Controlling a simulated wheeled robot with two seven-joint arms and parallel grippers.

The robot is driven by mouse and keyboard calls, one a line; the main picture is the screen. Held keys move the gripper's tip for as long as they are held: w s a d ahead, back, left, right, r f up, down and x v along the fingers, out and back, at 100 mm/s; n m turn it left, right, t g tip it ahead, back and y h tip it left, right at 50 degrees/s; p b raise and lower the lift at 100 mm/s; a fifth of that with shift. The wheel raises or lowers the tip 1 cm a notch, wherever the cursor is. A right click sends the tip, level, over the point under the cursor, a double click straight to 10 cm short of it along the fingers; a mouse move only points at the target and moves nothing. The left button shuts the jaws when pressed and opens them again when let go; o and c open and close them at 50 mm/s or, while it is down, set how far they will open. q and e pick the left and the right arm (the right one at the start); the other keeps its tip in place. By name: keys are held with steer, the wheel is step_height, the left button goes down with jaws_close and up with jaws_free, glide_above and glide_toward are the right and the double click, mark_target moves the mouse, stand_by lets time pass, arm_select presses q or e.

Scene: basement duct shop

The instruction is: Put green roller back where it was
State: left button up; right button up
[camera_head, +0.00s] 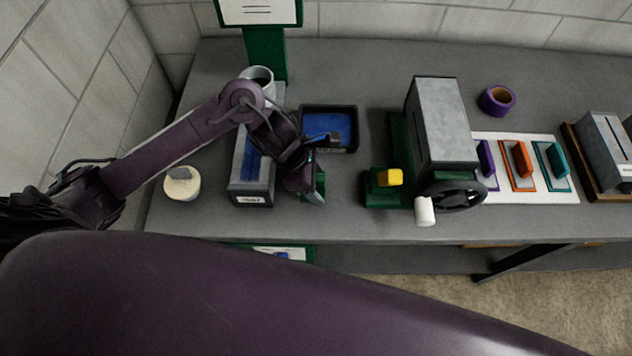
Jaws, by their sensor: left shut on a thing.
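My left gripper (314,170) is shut on a green piece (321,185), which looks like the green roller. Only a small part of it shows beside the fingers; the rest is hidden by the gripper. The gripper is over the bench, just right of a long grey box with a blue inside (238,184) and in front of a black tray with a blue inside (345,110). I cannot tell whether the green piece touches the bench. My right gripper is not in view.
A grey machine (441,115) with a black handwheel (462,196) and a yellow block (390,177) stands right of the gripper. A white board (515,192) holds purple, orange and teal pieces. A purple ring (497,99) lies behind. A cream round item (182,187) sits at left.

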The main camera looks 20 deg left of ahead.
arm_select(q)
steer(key=shift+f, duration=0.95)
steer(key=o, duration=0.9)
steer(key=shift+o, duration=0.2)
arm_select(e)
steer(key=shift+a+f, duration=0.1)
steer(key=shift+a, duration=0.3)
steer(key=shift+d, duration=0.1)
